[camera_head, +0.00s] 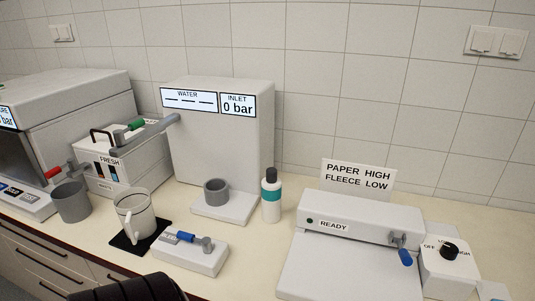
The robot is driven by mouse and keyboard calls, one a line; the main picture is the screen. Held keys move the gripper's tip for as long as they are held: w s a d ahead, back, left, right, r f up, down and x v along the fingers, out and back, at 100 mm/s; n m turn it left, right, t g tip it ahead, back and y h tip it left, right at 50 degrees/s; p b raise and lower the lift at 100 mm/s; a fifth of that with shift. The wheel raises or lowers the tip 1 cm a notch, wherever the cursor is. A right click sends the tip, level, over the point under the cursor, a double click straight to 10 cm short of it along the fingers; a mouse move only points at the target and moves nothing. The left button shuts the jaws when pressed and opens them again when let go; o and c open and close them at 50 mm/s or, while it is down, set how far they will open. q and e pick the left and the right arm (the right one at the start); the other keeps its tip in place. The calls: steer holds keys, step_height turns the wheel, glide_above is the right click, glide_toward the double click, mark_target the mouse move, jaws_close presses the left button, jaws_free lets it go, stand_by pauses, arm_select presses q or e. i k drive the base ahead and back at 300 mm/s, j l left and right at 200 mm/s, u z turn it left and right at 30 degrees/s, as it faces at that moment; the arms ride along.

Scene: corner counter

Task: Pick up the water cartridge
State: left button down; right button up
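No part is labelled as a water cartridge. A white bottle with a teal band and dark cap (271,198) stands upright on the counter, right of the white machine marked WATER and INLET 0 bar (222,140). A short grey cylinder (216,192) stands on that machine's base plate. I cannot tell which of these, if either, is the cartridge. A dark ribbed shape at the bottom left edge is probably part of my arm. No gripper fingers show.
A grey cup (71,202) stands farther left. A white block with a blue-handled lever (190,252) lies in front. A READY press (350,245) fills the right. A FRESH/WASTE box (107,180) stands behind the mug.

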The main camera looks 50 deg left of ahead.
mark_target(271, 185)
steer(key=u, duration=1.65)
